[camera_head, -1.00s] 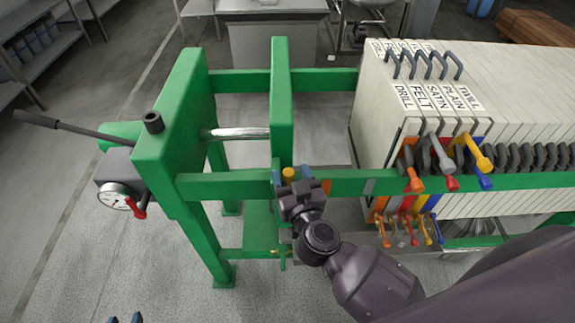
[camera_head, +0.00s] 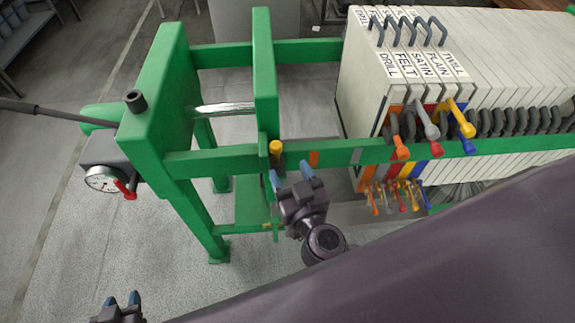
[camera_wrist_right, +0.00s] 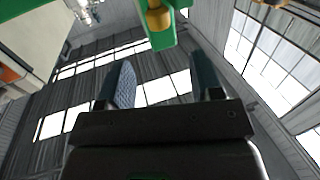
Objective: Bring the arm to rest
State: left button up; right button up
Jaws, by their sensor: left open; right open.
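My right gripper (camera_head: 292,177) is open and empty, just in front of the green press frame (camera_head: 225,160). A yellow knob (camera_head: 275,148) on the frame's rail lies just beyond its fingertips, apart from them. In the right wrist view the two blue-grey fingers of the right gripper (camera_wrist_right: 162,78) stand apart with nothing between them, and the yellow knob (camera_wrist_right: 158,16) is above them. My left gripper (camera_head: 123,300) is at the bottom left edge, open and empty over the floor. Most of the left arm is out of view.
A stack of pale filter plates (camera_head: 390,75) labelled DRILL, FELT, SATIN, PLAIN and TWILL stands at the right, with coloured taps (camera_head: 430,125). A dial gauge (camera_head: 103,178) and long lever (camera_head: 55,115) are at the left. My purple arm covers the lower right.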

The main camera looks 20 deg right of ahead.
dwell(0.3)
jog(key=a+r+t+y, duration=0.1)
jog(key=a+r+y, duration=0.1)
jog(key=a+y, duration=0.35)
jog(key=s+d+f+g+h, duration=0.2)
jog(key=s+d+f+g, duration=0.1)
jog(key=d+f, duration=0.5)
jog(key=s+d+f+n+g+h, duration=0.1)
jog(key=s+d+f+g+h, duration=0.2)
jog(key=s+d+f, duration=0.3)
jog(key=d+f+g, duration=0.1)
jog(key=d+f, duration=0.1)
jog(key=d, duration=0.2)
jog(key=shift+d+f, duration=0.3)
jog(key=shift+d, duration=0.1)
jog(key=shift+w, duration=0.1)
jog(key=shift+c, duration=0.4)
